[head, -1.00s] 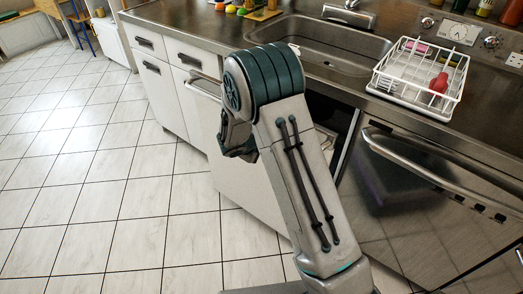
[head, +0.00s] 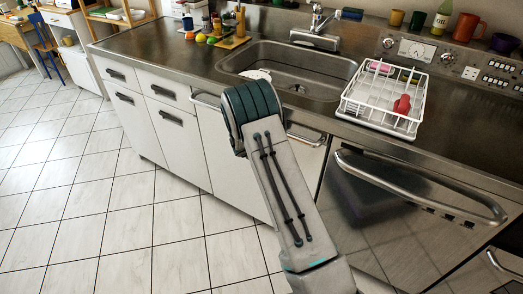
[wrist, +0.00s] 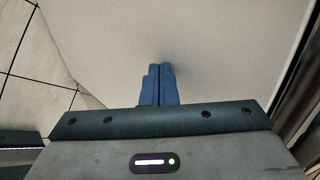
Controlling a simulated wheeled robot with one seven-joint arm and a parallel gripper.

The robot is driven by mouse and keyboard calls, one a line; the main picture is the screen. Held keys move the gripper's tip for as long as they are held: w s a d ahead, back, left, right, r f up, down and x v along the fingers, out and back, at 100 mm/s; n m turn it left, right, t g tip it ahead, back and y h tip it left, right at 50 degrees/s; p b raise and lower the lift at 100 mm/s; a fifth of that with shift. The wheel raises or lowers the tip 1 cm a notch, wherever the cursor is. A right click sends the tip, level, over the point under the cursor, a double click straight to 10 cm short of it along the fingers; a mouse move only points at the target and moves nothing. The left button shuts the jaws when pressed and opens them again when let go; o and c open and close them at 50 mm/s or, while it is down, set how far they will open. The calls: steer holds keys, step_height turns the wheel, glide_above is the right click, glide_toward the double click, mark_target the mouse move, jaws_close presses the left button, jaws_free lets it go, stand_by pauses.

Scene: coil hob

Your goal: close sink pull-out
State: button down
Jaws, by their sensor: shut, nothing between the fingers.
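The sink pull-out's white front (head: 303,160) is below the sink, between the white drawer cabinet and the steel oven. Its bar handle (head: 306,138) runs along the top, with the middle hidden behind my arm. In the head view the front looks flush or almost flush with its neighbours, with no open interior showing. In the wrist view the pale front (wrist: 200,45) fills most of the picture. My gripper (wrist: 158,68) is shut and empty, its blue fingertips against or very close to that front; contact cannot be told. My arm hides the gripper in the head view.
The steel oven front with its long handle (head: 420,190) stands to the right. The sink (head: 290,70) and a white dish rack (head: 382,100) are on the counter above. White drawers (head: 155,110) are at the left. The tiled floor (head: 110,220) is clear.

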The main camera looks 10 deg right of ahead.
steer(key=shift+w+d+r, duration=0.1)
steer(key=shift+w+d, duration=0.1)
steer(key=shift+w, duration=0.05)
steer(key=shift+d+r, duration=0.1)
steer(key=shift+d, duration=0.05)
steer(key=s+a+r+p, duration=0.1)
steer(key=s+a+r, duration=0.5)
steer(key=s+a, duration=0.2)
steer(key=shift+s+a+r, duration=0.2)
steer(key=shift+s+r, duration=0.05)
stand_by(0.3)
